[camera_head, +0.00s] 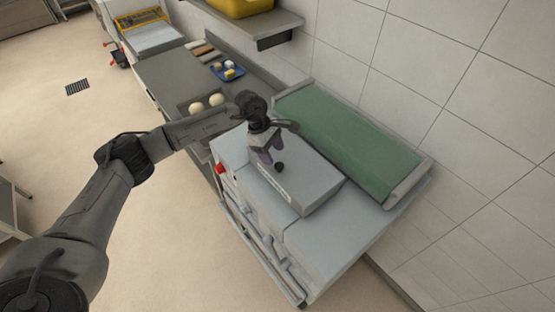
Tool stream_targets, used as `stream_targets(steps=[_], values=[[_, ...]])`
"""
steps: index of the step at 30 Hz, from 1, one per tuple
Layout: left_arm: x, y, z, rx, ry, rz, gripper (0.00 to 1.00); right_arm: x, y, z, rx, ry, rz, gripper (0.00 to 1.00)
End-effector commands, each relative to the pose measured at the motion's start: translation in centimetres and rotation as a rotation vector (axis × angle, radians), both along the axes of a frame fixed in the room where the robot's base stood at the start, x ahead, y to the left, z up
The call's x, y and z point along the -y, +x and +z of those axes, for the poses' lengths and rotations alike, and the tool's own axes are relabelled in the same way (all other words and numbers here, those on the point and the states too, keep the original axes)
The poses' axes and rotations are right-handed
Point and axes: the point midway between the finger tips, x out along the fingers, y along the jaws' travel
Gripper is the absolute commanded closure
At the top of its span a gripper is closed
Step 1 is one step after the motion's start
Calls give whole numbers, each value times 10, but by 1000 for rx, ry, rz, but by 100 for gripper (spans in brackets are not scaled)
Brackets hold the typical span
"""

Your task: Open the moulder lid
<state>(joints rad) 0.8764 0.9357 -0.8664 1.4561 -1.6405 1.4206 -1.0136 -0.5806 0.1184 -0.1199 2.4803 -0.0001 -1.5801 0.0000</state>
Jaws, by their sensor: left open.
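The moulder (350,235) is a light grey machine against the tiled wall. Its lid (310,187) is a raised grey box top that looks shut, with a small black knob (280,167) near its front left edge. My left gripper (268,154) is open and points down over the lid, just beside the knob. I cannot tell whether it touches the knob or the lid. Part of the lid's far left corner is hidden behind the gripper. My right gripper is not in view.
A green belt (345,145) runs along the wall behind the lid. A red button (220,168) sits on the moulder's left side. Beyond is a grey counter (165,75) with dough balls (206,103) and a blue tray (220,73). A shelf (275,25) holds a yellow bin (240,7).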

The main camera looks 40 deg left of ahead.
Motion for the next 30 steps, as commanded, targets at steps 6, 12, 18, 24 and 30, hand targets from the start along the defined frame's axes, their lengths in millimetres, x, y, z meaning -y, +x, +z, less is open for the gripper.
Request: stream_targets(steps=[6, 12, 18, 24, 30], values=[[12, 2, -27, -2, -2, 1, 42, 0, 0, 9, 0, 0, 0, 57], [17, 4, -41, 0, -1, 1, 42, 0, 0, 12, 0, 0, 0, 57], [18, 4, -45, 0, 0, 1, 42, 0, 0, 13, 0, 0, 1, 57], [18, 4, -45, 1, -1, 1, 42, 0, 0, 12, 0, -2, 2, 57], [18, 4, -44, 1, -1, 1, 61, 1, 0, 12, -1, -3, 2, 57]])
